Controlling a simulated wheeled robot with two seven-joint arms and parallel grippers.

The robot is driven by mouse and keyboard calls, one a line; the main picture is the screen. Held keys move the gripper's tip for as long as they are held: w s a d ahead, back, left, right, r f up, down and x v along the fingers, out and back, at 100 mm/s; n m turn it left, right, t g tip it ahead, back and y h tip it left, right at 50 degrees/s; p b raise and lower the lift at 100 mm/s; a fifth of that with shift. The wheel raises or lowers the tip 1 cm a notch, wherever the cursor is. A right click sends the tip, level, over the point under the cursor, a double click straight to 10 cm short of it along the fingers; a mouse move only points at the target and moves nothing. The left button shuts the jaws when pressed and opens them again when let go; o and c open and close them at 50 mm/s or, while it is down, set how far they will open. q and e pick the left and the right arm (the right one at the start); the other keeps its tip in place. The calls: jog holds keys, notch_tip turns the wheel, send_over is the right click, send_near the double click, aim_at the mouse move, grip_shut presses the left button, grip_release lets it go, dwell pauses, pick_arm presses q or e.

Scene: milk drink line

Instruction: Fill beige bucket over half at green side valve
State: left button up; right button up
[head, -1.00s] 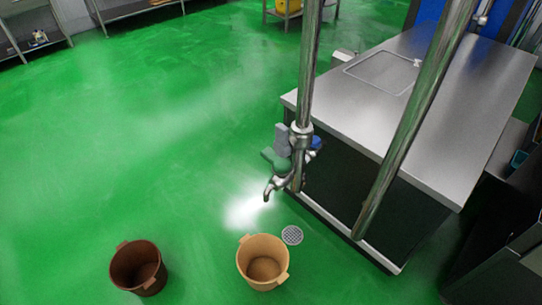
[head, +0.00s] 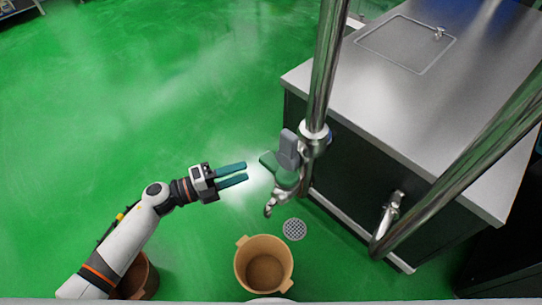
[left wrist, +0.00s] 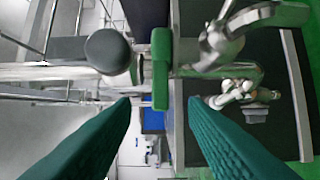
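The beige bucket (head: 243,268) stands upright on the green floor in the head view, below and slightly left of the tap's spout (head: 268,208). Its bottom shows, with no clear liquid in it. The green side valve (head: 269,160) is on the vertical steel pipe; its green handle is also between my fingers in the left wrist view (left wrist: 161,70). My left gripper (head: 246,173) is open and empty, fingertips pointing right at the valve, a short gap away. No stream from the spout shows. My right gripper is out of view.
A brown bucket (head: 148,285) stands lower left, partly hidden by my left arm. A round floor drain (head: 294,229) lies right of the beige bucket. A steel counter (head: 400,100) and a second slanting pipe (head: 470,165) block the right.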

aim_at(263, 164)
pick_arm(q)
jog(key=x, duration=0.9)
jog(key=shift+w+d, duration=0.15)
jog(key=shift+w, duration=0.1)
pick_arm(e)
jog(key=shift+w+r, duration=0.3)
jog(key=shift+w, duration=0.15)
pick_arm(q)
jog(key=shift+c, duration=0.6)
grip_shut()
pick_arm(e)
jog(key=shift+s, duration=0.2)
